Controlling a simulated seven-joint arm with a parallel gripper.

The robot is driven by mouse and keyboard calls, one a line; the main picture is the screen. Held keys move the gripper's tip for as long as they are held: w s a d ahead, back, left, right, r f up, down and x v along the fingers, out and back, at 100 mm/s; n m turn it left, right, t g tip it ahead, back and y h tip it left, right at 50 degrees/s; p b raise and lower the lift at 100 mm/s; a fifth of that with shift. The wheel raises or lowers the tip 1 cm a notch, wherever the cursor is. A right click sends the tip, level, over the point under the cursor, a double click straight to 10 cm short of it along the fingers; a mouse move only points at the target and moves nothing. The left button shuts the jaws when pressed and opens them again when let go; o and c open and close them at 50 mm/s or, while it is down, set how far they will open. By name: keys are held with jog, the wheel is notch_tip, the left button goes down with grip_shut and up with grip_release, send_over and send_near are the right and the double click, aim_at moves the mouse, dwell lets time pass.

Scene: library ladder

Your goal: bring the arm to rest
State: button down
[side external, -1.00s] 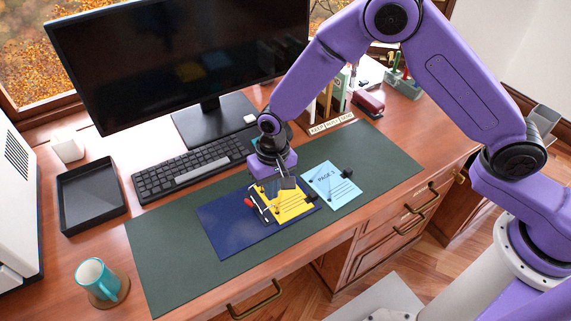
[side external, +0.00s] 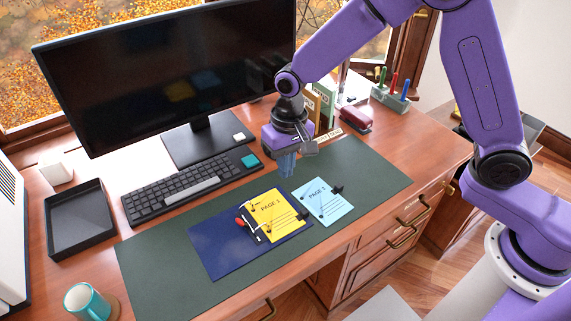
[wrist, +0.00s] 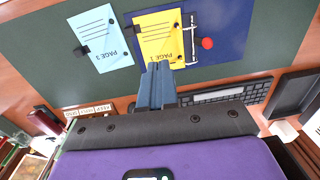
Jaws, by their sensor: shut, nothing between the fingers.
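My gripper (side external: 287,166) is shut and empty. It hangs above the back edge of the green desk mat (side external: 360,168), behind the pages and apart from them. Its closed blue fingers also show in the wrist view (wrist: 157,85). A yellow sheet marked PAGE 1 (side external: 268,207) lies on the right part of the blue folder (side external: 212,247), beside a metal ring fastener with a red knob (wrist: 206,43). A light blue page (side external: 325,203) with a black clip (side external: 337,189) lies on the mat to the right of the folder.
A monitor (side external: 170,70) and keyboard (side external: 185,187) stand behind the mat. A black tray (side external: 78,222) and teal mug (side external: 87,302) are at left. Upright books (side external: 325,98), a dark red stapler (side external: 357,119) and a tool holder (side external: 390,98) stand at back right. The mat's right part is clear.

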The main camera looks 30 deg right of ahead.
dwell(0.3)
jog(key=s+d+r+n, duration=0.3)
jog(key=s+d, duration=0.3)
jog(key=s, duration=0.2)
jog(key=s+d+r+n, duration=0.3)
jog(key=s+d+n, duration=0.2)
jog(key=s, duration=0.4)
jog(key=s+d+r+n, duration=0.3)
jog(key=s+d+n, duration=0.1)
jog(key=s+d, duration=0.3)
jog(key=shift+s+r, duration=0.2)
jog(key=shift+s, duration=0.85)
jog(key=c, duration=1.5)
grip_release()
jog(key=shift+s+d+n, duration=0.2)
jog(key=shift+s+n, duration=0.05)
jog(key=shift+n, duration=0.05)
jog(key=o, duration=0.6)
jog(key=shift+s, duration=0.1)
jog(key=n, duration=0.5)
send_over(238, 220)
notch_tip(238, 220, down, 8)
jog(key=f, duration=0.1)
jog(key=shift+h, duration=0.4)
notch_tip(238, 220, down, 16)
jog(key=shift+f, duration=0.25)
